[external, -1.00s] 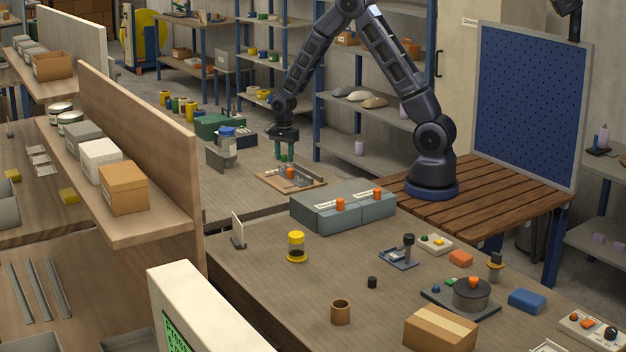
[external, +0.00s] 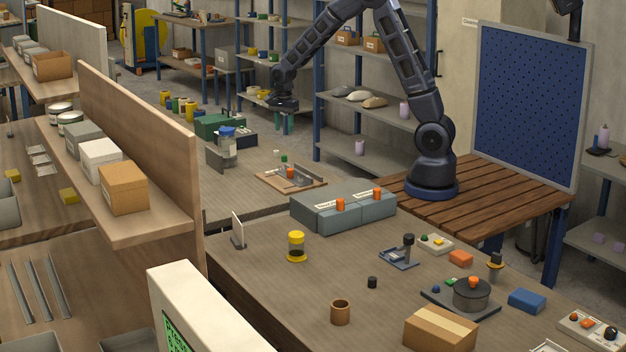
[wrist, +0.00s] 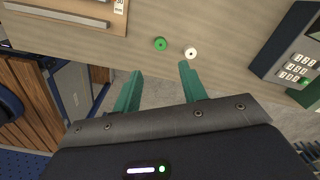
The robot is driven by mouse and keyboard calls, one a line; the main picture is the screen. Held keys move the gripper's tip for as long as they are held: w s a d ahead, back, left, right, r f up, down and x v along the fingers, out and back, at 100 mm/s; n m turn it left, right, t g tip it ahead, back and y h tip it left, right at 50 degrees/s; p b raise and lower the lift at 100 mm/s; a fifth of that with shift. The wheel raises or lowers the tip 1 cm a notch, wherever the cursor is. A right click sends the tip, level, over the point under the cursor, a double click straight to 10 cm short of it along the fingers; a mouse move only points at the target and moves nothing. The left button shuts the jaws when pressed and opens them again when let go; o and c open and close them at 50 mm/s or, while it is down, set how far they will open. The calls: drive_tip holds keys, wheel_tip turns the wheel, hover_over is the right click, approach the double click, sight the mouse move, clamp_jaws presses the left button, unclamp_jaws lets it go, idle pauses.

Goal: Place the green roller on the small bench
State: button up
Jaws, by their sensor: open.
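A small green roller (external: 284,158) stands on the workbench behind the wooden tray, close to a small white roller (external: 276,153). In the wrist view the green roller (wrist: 160,44) lies just beyond my fingertips, with the white roller (wrist: 190,52) to its right. My gripper (external: 282,124) has green fingers; it is open and empty, raised above the bench near its far edge. In the wrist view my gripper (wrist: 160,72) has a clear gap between its fingers. I cannot tell for sure which surface is the small bench; a slatted wooden table (external: 505,200) stands under my arm base.
A wooden tray (external: 317,182) with metal fittings lies in front of the rollers. Grey boxes (external: 370,208) stand nearer. Shelves (external: 335,100) rise behind my gripper.

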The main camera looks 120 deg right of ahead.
drive_tip(key=w+a+r+n+t, duration=0.1)
drive_tip(key=w+a+r+n, duration=0.2)
drive_tip(key=a+r+n, duration=0.45)
drive_tip(key=w+a+r+n, duration=0.2)
drive_tip(key=a+r, duration=0.2)
drive_tip(key=a, duration=0.7)
drive_tip(key=w+a+r+n+t, duration=0.1)
drive_tip(key=w+a+r+n, duration=0.3)
drive_tip(key=a, duration=0.5)
drive_tip(key=s+a+r+n+t, duration=0.1)
drive_tip(key=s+a+r+n, duration=0.1)
drive_tip(key=s+a+n, duration=0.3)
drive_tip(key=s+a+r+n, duration=0.2)
drive_tip(key=s+a+n, duration=0.3)
drive_tip(key=a, duration=0.6)
drive_tip(key=s+a+r+n+t, duration=0.1)
drive_tip(key=s+a+r+n, duration=0.1)
drive_tip(key=s+a+n, duration=0.3)
drive_tip(key=a+n, duration=0.2)
drive_tip(key=a, duration=0.1)
drive_tip(key=shift+a+r+t, duration=0.25)
drive_tip(key=shift+a+t, duration=0.05)
